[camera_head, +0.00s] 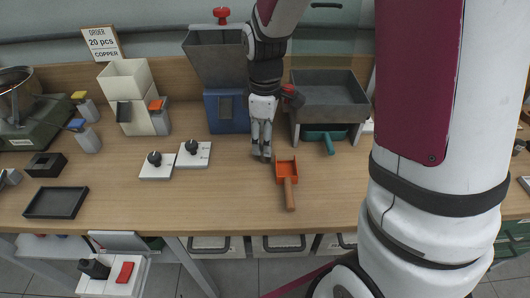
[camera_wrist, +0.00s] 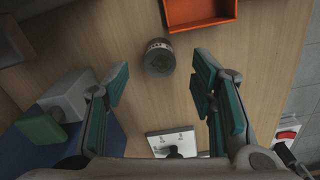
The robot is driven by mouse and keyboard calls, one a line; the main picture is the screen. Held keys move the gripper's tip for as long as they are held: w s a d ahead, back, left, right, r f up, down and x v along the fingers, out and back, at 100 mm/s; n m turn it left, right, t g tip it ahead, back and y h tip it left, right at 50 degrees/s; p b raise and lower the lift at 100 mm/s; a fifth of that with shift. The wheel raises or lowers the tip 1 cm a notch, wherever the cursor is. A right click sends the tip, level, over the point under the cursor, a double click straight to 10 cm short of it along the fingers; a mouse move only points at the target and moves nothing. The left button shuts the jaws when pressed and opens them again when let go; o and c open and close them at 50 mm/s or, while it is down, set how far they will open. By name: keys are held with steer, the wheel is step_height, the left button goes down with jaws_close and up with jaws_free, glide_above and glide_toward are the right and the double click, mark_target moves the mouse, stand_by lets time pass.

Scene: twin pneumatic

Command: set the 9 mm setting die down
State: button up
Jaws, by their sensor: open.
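A short dark cylinder with a lighter band, which appears to be the 9 mm setting die (camera_wrist: 159,58), stands on the wooden table in the wrist view. Its size marking is not legible. My gripper (camera_wrist: 160,84) is open, with teal-padded fingers spread wide apart. The die is between and just beyond the fingertips, and neither finger visibly touches it. In the head view my gripper (camera_head: 262,154) points down at the table, left of the orange scoop. The die cannot be clearly told apart from the fingertips there.
An orange scoop (camera_head: 287,171) lies close on the right. Two white plates with black knobs (camera_head: 157,170) (camera_head: 199,160) lie to the left. A grey hopper on a blue base (camera_head: 226,112) and a grey bin (camera_head: 330,97) stand behind. The front table strip is clear beside a black tray (camera_head: 56,202).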

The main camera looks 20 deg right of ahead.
step_height(320, 180, down, 4)
steer(key=shift+r, duration=0.2)
jaws_close()
steer(key=shift+r, duration=0.15)
